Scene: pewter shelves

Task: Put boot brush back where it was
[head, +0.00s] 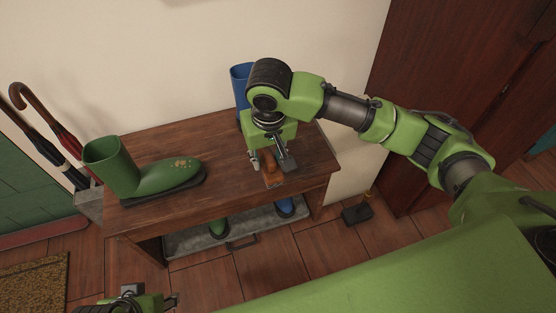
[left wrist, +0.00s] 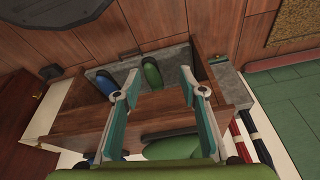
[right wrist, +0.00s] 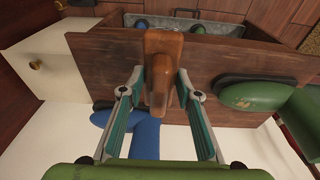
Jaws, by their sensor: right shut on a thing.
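The boot brush (right wrist: 164,58), a brown wooden piece, is between the fingers of my right gripper (right wrist: 161,75) in the right wrist view. In the head view the brush (head: 271,168) shows as an orange-brown piece under my right gripper (head: 271,165), over the right part of the wooden bench (head: 225,165). I cannot tell whether the brush touches the bench top. My left gripper (left wrist: 158,80) is open and empty in the left wrist view. It shows only partly at the bottom left of the head view.
A green boot (head: 120,170) lies along the bench's left part; a blue boot (head: 240,78) stands at its back right. A grey tray (head: 190,243) with boots sits underneath. An umbrella stand (head: 90,205) is left; a small dark object (head: 357,213) is on the floor right.

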